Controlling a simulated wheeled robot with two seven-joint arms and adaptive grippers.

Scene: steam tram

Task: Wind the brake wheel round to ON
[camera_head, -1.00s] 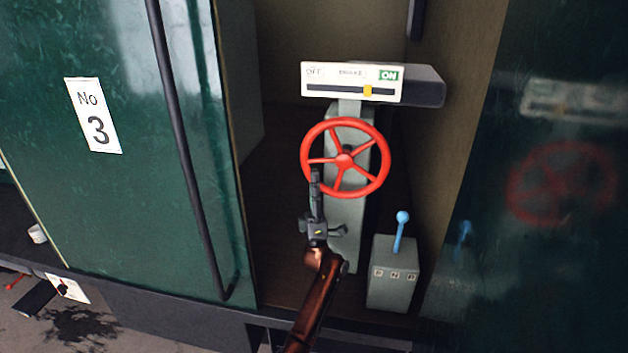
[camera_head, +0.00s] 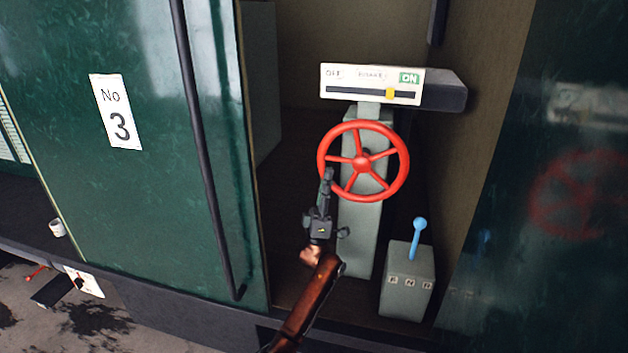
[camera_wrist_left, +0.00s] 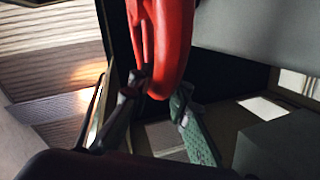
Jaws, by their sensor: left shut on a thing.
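The red brake wheel (camera_head: 398,180) with several spokes stands on a grey-green pedestal (camera_head: 360,232). Above it is a white gauge plate (camera_head: 342,82) marked OFF at the left and ON in green at the right. Its yellow marker (camera_head: 390,94) stands right of the middle, below and a little left of the ON label. My left gripper (camera_head: 327,180) is at the lower left of the rim and shut on it. In the left wrist view the red rim (camera_wrist_left: 172,45) comes down between the fingers (camera_wrist_left: 155,103). My right gripper is not in view.
A grey box (camera_head: 407,282) with a blue lever (camera_head: 418,238) stands right of the pedestal. A dark handrail (camera_head: 207,170) runs down the green panel (camera_head: 150,200) at the left. A glossy dark panel (camera_head: 560,250) is at the right.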

